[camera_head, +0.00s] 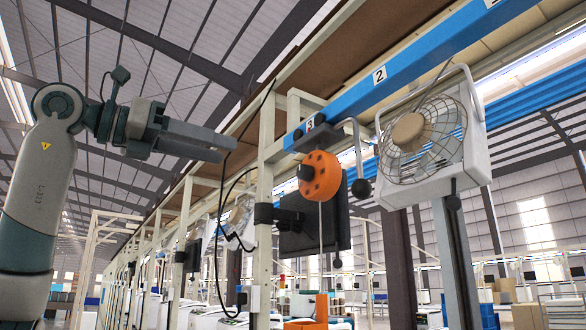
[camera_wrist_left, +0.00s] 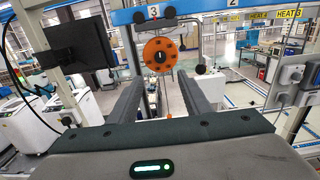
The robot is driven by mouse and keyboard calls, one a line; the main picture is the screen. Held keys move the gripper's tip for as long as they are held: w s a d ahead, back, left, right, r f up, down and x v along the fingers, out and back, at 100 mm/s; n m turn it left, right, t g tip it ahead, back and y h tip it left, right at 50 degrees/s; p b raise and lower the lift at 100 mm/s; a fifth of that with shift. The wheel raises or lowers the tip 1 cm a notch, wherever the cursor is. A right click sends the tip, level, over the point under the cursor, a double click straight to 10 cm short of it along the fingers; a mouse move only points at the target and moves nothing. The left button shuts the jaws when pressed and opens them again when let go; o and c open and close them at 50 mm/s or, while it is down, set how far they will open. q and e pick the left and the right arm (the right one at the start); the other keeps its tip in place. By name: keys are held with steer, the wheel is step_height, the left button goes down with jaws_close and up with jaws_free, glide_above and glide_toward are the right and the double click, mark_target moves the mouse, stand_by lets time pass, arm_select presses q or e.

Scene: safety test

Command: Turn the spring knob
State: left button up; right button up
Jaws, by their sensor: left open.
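The spring knob is an orange round disc (camera_head: 322,178) with dark holes and a black centre knob (camera_head: 306,173). It hangs under the blue rail, with a thin cord running down from it. In the left wrist view the orange disc (camera_wrist_left: 148,56) faces the camera, beyond and slightly above the fingertips, between their lines. My left gripper (camera_head: 228,148) is open and empty, to the left of the disc and apart from it. Its two dark fingers also show in the left wrist view (camera_wrist_left: 160,82), spread wide with nothing between them. My right gripper is not in view.
A dark monitor (camera_head: 312,228) is mounted below and behind the disc. A cream post (camera_head: 265,195) and black cables stand between gripper and disc in the head view. A black ball on a bent rod (camera_head: 361,187) and a white fan (camera_head: 432,135) are to the right.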

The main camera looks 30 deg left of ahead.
mark_target(300, 170)
arm_select(q)
steer(key=shift+w, duration=0.1)
steer(key=p+x, duration=0.5)
steer(key=x, duration=1)
steer(key=shift+w+d+r, duration=0.15)
steer(key=shift+w+d, duration=0.05)
steer(key=shift+w, duration=0.15)
steer(key=shift+w+d+p, duration=0.3)
steer(key=shift+w, duration=0.35)
steer(key=c, duration=1)
